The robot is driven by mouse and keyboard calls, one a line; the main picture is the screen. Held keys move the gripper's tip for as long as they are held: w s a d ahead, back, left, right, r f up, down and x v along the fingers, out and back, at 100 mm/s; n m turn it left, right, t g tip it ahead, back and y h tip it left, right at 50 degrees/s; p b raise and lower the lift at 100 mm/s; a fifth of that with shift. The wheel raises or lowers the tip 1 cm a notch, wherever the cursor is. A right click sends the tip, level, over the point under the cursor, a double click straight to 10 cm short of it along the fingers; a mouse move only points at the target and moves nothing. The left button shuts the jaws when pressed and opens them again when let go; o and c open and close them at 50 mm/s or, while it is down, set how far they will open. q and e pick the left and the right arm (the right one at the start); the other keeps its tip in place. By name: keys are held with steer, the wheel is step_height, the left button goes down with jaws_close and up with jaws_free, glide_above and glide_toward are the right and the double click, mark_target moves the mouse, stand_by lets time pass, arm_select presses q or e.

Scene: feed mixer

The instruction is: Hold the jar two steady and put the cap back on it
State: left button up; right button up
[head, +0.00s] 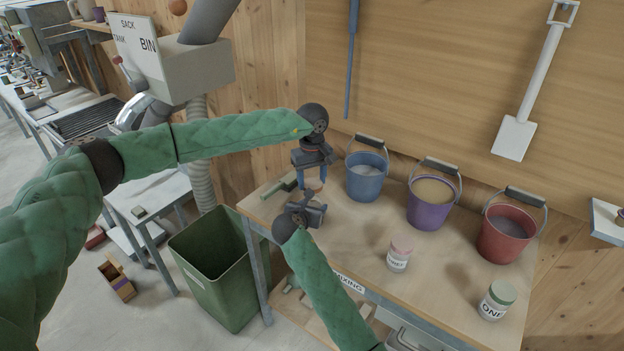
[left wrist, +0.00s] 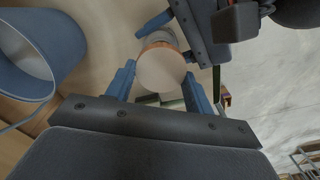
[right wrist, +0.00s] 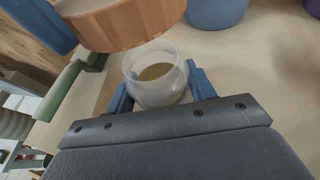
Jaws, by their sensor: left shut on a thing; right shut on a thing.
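My left gripper (head: 313,180) reaches down from above and is shut on the orange cap (right wrist: 125,22). In the left wrist view the cap's pale round top (left wrist: 161,72) sits between the blue fingers. Jar two (right wrist: 142,92) is clear, open-mouthed and partly filled with brownish feed. My right gripper (right wrist: 160,92) is shut around its sides, low beside the table's left part. The cap is above the jar, apart from it, and the jar's mouth shows uncovered in the right wrist view. The arms mostly hide the jar in the head view, and its label is not visible.
Blue (head: 364,184), purple (head: 427,209) and red (head: 503,240) buckets stand along the table's back. A pink-capped jar (head: 398,257) and a green-capped jar marked ONE (head: 496,302) stand nearer the front. A green bin (head: 215,265) stands left of the table.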

arm_select(q)
steer(key=shift+f, duration=0.8)
steer(key=shift+f, duration=0.9)
steer(key=shift+f, duration=0.55)
steer(key=m, duration=0.7)
steer(key=shift+d, duration=0.1)
steer(key=m, duration=0.6)
steer(key=shift+d+m, duration=0.1)
steer(key=shift+m, duration=0.3)
steer(key=o, duration=0.9)
steer(key=shift+s, duration=0.1)
